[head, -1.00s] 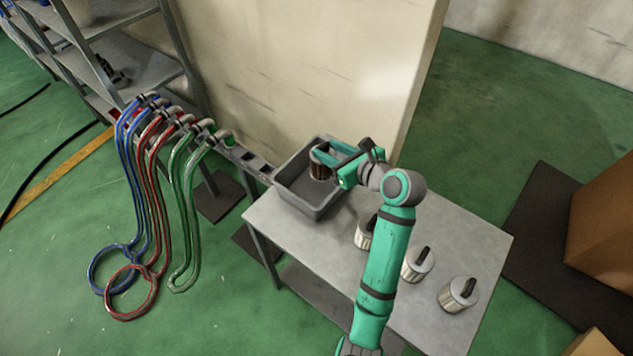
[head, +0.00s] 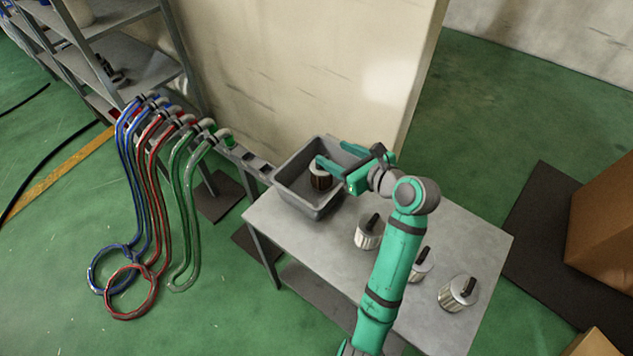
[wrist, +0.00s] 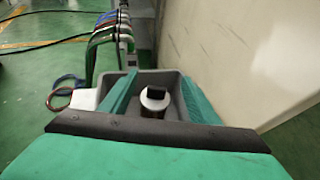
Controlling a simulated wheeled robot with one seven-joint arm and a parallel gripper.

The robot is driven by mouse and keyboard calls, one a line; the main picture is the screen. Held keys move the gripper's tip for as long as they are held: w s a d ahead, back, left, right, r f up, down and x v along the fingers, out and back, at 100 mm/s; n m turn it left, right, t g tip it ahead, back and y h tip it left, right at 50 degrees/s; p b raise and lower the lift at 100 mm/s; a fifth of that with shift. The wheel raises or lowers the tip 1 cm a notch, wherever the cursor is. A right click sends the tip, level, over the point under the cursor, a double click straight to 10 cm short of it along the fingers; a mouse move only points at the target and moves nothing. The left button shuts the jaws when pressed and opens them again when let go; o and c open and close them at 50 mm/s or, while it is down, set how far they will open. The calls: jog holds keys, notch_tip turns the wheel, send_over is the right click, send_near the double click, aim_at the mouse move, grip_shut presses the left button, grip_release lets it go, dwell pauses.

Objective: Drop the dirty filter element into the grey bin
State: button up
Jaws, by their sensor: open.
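The dirty filter element (head: 320,178), a brownish cylinder with a pale top and dark handle, is inside the grey bin (head: 300,200) at the table's far left corner. In the wrist view the filter element (wrist: 155,100) shows upright between the two green fingers, with gaps on both sides. The grey bin (wrist: 88,98) surrounds it there. My gripper (head: 328,153) is open over the bin, its fingers spread wide and apart from the filter. The filter's base is hidden in the wrist view.
Several cleaner filter elements (head: 458,293) stand on the grey table (head: 470,240). A beige wall panel (head: 310,70) rises close behind the bin. Blue, red and green hoses (head: 150,200) hang from a rack at the left. Cardboard boxes (head: 605,220) stand at the right.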

jog(key=v, duration=0.7)
jog(key=shift+s+r, duration=0.15)
jog(key=shift+s, duration=0.05)
jog(key=shift+d, duration=0.1)
